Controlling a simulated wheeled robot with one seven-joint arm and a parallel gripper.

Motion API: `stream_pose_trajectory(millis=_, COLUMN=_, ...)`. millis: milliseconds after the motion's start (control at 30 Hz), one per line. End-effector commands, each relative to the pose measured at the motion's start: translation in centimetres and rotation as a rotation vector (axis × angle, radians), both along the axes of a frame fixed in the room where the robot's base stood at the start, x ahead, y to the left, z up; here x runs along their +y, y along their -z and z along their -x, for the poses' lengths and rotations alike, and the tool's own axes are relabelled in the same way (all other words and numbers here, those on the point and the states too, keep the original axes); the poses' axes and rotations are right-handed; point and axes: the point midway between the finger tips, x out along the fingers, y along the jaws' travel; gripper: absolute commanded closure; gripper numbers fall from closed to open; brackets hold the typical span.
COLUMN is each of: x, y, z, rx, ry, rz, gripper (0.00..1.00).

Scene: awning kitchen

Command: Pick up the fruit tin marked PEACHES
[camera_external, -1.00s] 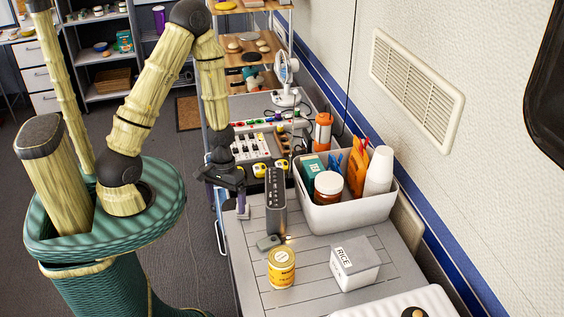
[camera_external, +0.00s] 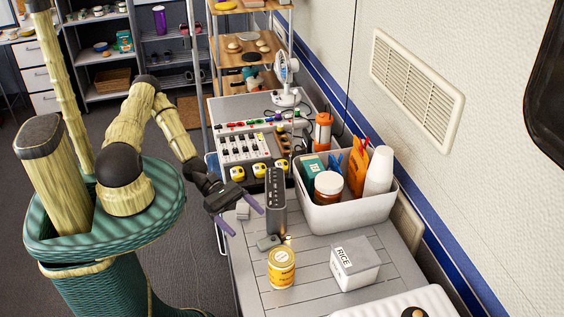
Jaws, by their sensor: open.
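The yellow fruit tin (camera_external: 282,268) stands upright on the grey slatted counter (camera_external: 318,272), near its left edge. Its label print is too small to read for certain. My gripper (camera_external: 245,217) is open and empty, with its two purple fingers spread. It hangs at the counter's left edge, behind and to the left of the tin and apart from it.
A dark upright box (camera_external: 276,202) stands right of my gripper, with a small grey item (camera_external: 268,243) near its foot. A white RICE box (camera_external: 355,263) is right of the tin. A filled white bin (camera_external: 345,212) stands behind.

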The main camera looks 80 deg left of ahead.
Motion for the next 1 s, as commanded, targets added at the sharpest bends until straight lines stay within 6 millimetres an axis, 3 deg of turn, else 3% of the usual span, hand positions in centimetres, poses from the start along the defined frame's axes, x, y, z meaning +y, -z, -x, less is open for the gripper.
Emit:
stream_pose_trajectory(millis=400, x=-0.3, y=0.0, z=-0.2, rx=0.000, ry=-0.001, rz=0.006, gripper=0.09)
stream_pose_trajectory(millis=1000, x=-4.2, y=1.7, z=-2.7, rx=0.001, ry=0.002, rz=0.003, gripper=0.09)
